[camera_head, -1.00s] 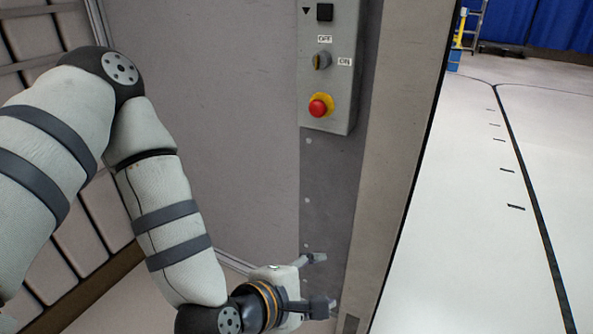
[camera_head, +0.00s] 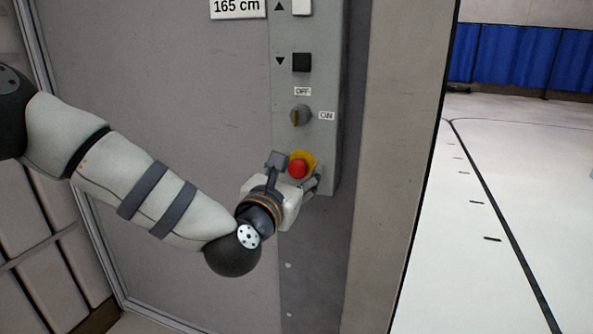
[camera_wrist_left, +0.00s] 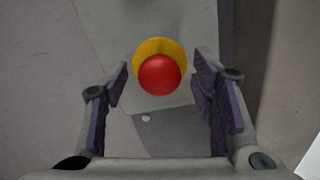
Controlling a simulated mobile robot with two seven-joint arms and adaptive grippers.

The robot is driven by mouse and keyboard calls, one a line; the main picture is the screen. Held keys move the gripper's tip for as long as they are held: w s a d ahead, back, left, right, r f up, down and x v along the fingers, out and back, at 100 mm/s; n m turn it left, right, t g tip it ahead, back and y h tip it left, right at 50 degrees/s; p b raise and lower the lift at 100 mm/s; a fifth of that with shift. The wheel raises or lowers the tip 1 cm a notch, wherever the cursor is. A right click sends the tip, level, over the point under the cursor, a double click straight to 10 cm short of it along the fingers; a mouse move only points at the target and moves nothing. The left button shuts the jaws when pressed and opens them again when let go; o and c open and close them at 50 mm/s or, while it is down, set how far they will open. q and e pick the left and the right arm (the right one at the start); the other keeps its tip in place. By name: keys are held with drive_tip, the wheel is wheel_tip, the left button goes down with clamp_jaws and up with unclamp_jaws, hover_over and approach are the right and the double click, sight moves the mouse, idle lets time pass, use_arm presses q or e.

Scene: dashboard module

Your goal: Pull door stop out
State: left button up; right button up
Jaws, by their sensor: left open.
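The door stop is a red mushroom button (camera_head: 297,168) on a yellow base (camera_head: 311,160), low on the grey control panel. My left gripper (camera_head: 297,170) is at the button, with its fingers on either side of it. In the left wrist view the red button (camera_wrist_left: 159,75) sits between the two open fingers (camera_wrist_left: 160,95), with a gap on both sides. The fingers do not touch it there. My right gripper is not in view.
The grey panel (camera_head: 322,80) also carries a rotary OFF/ON switch (camera_head: 301,115) just above the button and a black down button (camera_head: 302,62) higher up. Open floor (camera_head: 520,180) lies right of the wall edge.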

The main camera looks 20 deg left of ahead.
use_arm(q)
drive_tip(key=shift+w, duration=0.4)
drive_tip(key=shift+c, duration=0.2)
clamp_jaws()
drive_tip(key=shift+s, duration=0.55)
drive_tip(key=shift+w+f, duration=0.1)
drive_tip(key=shift+f, duration=0.05)
drive_tip(key=shift+o, duration=0.2)
unclamp_jaws()
